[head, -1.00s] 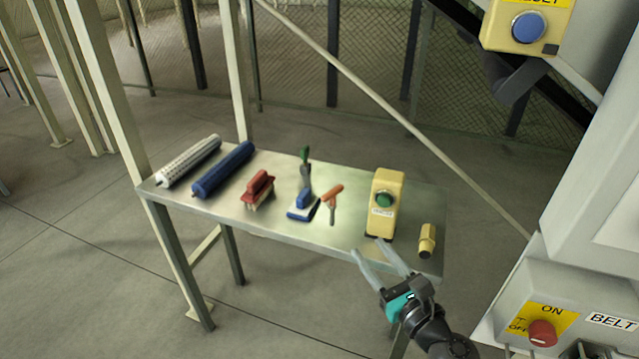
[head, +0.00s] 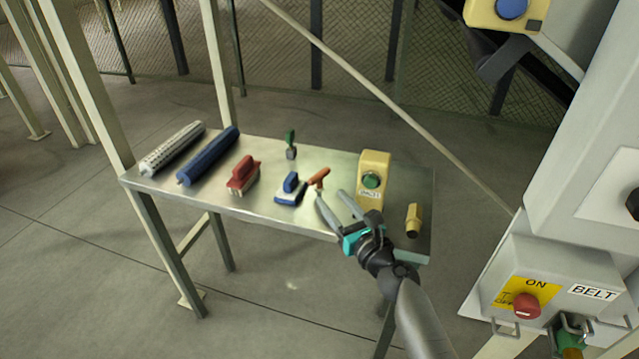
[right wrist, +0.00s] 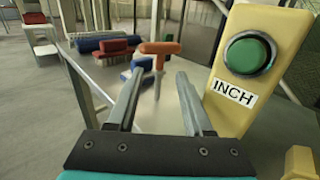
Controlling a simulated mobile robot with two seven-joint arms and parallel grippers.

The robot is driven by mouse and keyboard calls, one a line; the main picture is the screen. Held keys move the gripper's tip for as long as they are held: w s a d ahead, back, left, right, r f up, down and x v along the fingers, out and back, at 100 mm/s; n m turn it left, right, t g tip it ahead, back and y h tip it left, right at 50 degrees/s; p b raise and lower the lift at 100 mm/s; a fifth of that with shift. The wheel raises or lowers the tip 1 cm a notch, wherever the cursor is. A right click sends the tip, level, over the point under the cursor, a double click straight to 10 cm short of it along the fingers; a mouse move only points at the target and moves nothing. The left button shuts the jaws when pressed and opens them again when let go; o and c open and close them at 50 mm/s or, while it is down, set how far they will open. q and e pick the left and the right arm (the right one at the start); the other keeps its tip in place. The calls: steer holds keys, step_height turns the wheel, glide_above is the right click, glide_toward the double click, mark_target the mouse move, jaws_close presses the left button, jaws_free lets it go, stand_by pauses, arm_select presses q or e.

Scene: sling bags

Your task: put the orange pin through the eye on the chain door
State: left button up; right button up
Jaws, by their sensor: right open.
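The orange pin (head: 318,177) has a T-shaped orange handle and a thin grey shank, and lies on the metal table. In the right wrist view its handle (right wrist: 160,48) shows just beyond the fingertips, with the shank pointing back between them. My right gripper (head: 331,196) is open and empty, with its fingers reaching over the table toward the pin. In the right wrist view the fingers (right wrist: 161,78) stand apart on either side of the shank's line. I cannot make out the chain door or its eye. My left gripper is not in view.
On the metal table (head: 262,211) a yellow INCH button box (head: 373,165) stands close right of my gripper. A blue-handled tool (head: 291,186), red brush (head: 243,174), rollers (head: 208,156) and yellow fitting (head: 413,221) lie around. A BELT switch box (head: 545,265) is at right.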

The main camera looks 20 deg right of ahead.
mark_target(321, 185)
steer(key=w, duration=0.4)
steer(key=shift+a+b, duration=0.4)
steer(key=shift+w, duration=0.3)
steer(key=shift+w+a, duration=0.1)
steer(key=c, duration=0.6)
steer(key=shift+c, duration=0.9)
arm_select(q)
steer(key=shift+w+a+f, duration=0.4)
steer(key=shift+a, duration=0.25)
arm_select(e)
jaws_close()
